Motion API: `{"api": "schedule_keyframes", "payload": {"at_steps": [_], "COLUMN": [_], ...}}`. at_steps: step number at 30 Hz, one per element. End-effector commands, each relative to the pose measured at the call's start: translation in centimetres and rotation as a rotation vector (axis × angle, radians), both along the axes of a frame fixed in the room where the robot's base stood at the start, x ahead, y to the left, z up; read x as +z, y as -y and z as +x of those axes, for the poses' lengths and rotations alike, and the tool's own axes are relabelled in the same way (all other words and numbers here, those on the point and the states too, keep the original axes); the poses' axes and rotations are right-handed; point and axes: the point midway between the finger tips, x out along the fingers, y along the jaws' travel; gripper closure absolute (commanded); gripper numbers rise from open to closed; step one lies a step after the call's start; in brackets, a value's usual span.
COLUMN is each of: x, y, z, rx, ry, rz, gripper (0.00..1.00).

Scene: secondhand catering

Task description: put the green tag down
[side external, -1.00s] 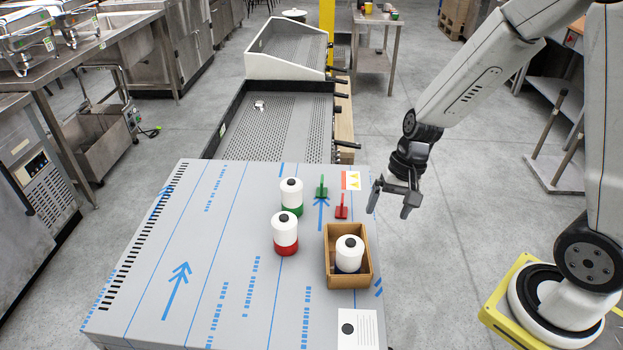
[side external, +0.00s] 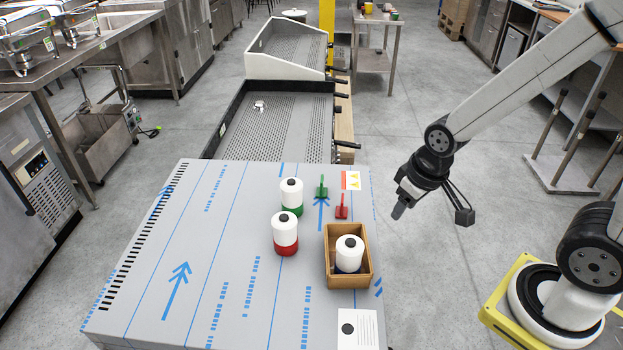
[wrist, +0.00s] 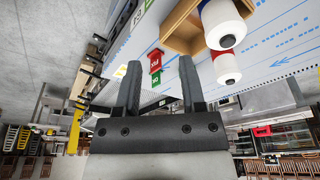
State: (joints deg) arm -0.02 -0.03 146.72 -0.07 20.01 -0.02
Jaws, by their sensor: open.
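In the wrist view the green tag (wrist: 155,82) shows between my fingers, beyond the red tag (wrist: 155,61). My gripper (side external: 433,213) is open and empty. It hangs off the table's right edge, apart from both tags.
A green-based white bottle (side external: 291,196) and a red-based one (side external: 285,236) stand left of the tags. A wooden box (side external: 329,277) holds another white bottle (side external: 349,252). A warning card (side external: 353,180) lies beside the tags. The table's left half is clear.

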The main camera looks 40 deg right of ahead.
Motion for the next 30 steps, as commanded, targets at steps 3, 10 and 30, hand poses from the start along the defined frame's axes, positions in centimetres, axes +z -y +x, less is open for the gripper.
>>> {"api": "schedule_keyframes", "payload": {"at_steps": [3,10,30], "x": [0.0,0.1,-0.7], "y": [0.0,0.1,1.4], "z": [0.1,1.8,14.4], "rx": [0.006,0.108,0.971], "ry": [-0.001,-0.012,-0.094], "rz": [-0.001,-0.026,-0.182], "gripper": [0.49,0.49,0.49]}}
